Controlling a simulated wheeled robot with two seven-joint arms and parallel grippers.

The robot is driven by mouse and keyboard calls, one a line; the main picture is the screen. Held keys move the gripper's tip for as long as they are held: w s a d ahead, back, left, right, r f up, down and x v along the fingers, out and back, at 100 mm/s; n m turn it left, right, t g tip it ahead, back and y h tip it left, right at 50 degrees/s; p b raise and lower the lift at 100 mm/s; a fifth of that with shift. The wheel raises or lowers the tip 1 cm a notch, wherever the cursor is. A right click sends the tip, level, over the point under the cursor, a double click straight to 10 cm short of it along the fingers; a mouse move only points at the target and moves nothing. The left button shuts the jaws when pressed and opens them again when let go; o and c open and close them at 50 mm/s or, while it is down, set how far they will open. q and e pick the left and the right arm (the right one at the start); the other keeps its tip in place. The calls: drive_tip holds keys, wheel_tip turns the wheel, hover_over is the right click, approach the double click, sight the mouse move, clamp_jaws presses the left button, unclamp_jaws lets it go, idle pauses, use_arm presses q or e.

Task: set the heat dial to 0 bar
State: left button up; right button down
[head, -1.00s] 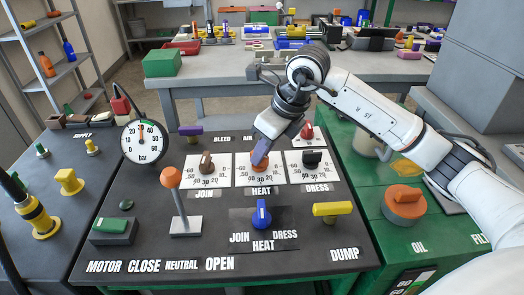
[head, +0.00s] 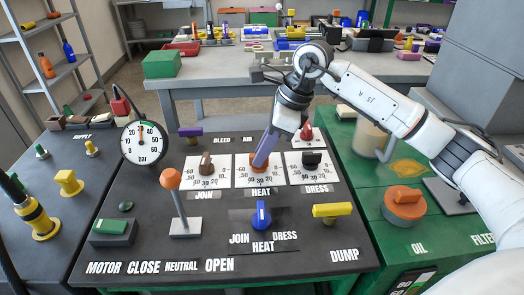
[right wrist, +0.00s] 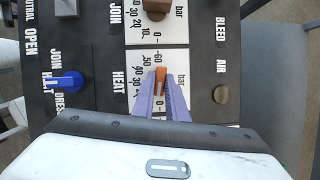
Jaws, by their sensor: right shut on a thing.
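The heat dial is an orange knob (head: 259,166) on a white scale plate (head: 245,180) above the word HEAT, in the middle of the row of dials. My right gripper (head: 263,158) reaches down to it with purple fingers. In the right wrist view the fingers (right wrist: 161,100) are shut on the orange knob (right wrist: 160,80), one on each side. The fingers hide part of the knob and scale, so I cannot read its exact setting. My left gripper is not in view.
The brown JOIN dial (head: 206,163) and black DRESS dial (head: 312,158) flank it closely. An orange-topped lever (head: 171,180), blue selector (head: 262,216), yellow DUMP handle (head: 332,210) and pressure gauge (head: 143,144) stand around on the dark panel.

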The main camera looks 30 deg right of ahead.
drive_tip(key=shift+n+g, duration=0.4)
drive_tip(key=shift+n, duration=0.6)
drive_tip(key=shift+d, duration=0.1)
drive_tip(key=c, duration=1.8)
unclamp_jaws()
drive_tip(key=shift+o, duration=0.2)
drive_tip(key=shift+r, duration=0.1)
drive_tip(key=v, duration=1)
drive_tip(key=shift+d+p, duration=0.2)
drive_tip(key=shift+p, duration=0.25)
